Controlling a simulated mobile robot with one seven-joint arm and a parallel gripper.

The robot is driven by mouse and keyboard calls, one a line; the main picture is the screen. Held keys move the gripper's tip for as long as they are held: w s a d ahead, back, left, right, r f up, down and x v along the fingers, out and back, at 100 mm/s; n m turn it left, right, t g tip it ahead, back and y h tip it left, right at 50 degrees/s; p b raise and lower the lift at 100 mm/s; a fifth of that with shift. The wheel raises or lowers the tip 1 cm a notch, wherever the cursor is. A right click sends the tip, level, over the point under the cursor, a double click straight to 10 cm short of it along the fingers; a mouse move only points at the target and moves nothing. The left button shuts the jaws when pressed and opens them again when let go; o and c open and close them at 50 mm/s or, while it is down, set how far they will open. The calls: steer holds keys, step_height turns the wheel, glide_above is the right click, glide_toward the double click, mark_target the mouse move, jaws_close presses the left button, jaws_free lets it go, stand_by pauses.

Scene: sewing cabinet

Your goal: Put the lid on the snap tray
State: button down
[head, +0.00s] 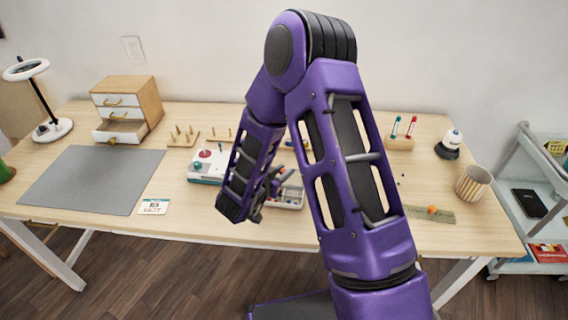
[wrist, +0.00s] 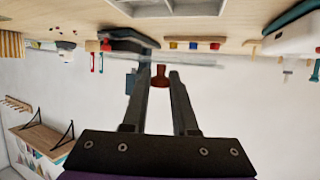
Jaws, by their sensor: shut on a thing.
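The snap tray (head: 290,198) is a pale, low tray with small things in its compartments. It lies on the table's front middle, partly hidden by my arm. Its edge also shows at the top of the wrist view (wrist: 152,11). My gripper (head: 266,190) is just left of the tray in the head view. In the wrist view my gripper (wrist: 161,74) is shut on a red-brown knob (wrist: 160,80). A thin, clear, plate-like lid (wrist: 205,60) shows edge-on at the fingertips, apart from the tray. The head view does not show the lid clearly.
A white and teal sewing machine (head: 207,167) stands left of my gripper. A grey mat (head: 92,180) covers the table's left. A pen stand (head: 400,143), dark-based bottle (head: 452,140) and striped cup (head: 473,184) stand right. A ruler (head: 430,215) lies near the front edge.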

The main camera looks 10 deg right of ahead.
mark_target(283, 195)
steer(key=shift+s+a+f+g+h, duration=0.15)
steer(key=shift+s+f+g+h, duration=0.15)
steer(key=shift+f, duration=0.05)
steer(key=shift+f+m, duration=0.15)
steer(key=shift+m, duration=0.15)
steer(key=shift+f+b, duration=1.8)
steer(key=shift+f, duration=0.15)
steer(key=shift+f, duration=0.4)
stand_by(0.5)
steer(key=c, duration=0.6)
jaws_free()
steer(key=shift+s, duration=0.1)
steer(key=p+v, duration=0.1)
steer(key=v, duration=1.6)
steer(key=shift+a, duration=0.15)
steer(key=shift+s, duration=0.1)
